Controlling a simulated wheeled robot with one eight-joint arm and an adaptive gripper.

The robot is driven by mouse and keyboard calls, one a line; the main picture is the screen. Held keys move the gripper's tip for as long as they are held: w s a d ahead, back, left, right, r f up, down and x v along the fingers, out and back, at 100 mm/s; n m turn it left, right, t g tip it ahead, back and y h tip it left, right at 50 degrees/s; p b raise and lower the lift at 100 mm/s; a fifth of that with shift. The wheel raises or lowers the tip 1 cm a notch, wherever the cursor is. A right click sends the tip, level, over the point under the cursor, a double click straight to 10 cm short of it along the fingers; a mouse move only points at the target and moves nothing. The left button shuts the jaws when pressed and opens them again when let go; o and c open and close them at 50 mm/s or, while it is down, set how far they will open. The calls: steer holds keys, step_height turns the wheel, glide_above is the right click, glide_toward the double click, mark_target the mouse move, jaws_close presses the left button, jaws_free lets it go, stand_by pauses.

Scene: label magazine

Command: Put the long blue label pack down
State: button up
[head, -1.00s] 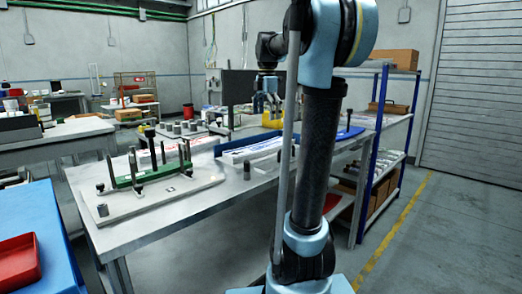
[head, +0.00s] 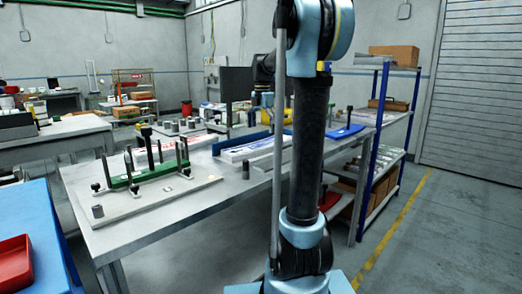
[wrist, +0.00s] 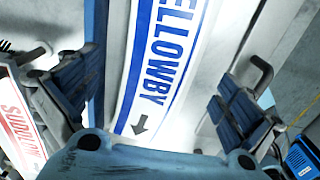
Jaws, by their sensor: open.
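The long blue label pack (wrist: 165,60), white with blue lettering ending in "ELLOWBY" and a dark arrow, runs between my fingers in the wrist view. My gripper (wrist: 155,102) is open, with a dark ribbed finger on each side of the pack and gaps visible. The pack's far end runs out of the frame. In the head view my gripper (head: 262,101) is low over the table and partly hidden by my arm. A long white pack (head: 248,149) lies on the table there, partly behind my arm; its lettering is too small to read.
A red-lettered pack (wrist: 18,125) lies left in the wrist view. On the table (head: 150,228) stand a green fixture with upright posts (head: 150,172) and a blue piece (head: 340,132) at the right. A blue-framed shelf (head: 378,150) stands beyond the table's right end.

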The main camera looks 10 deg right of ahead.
mark_target(263, 144)
steer(key=shift+w+d+f, duration=0.1)
steer(key=shift+f, duration=3.45)
steer(key=shift+c, duration=0.2)
steer(key=c, duration=1.7)
steer(key=shift+o, duration=0.2)
step_height(263, 144, up, 10)
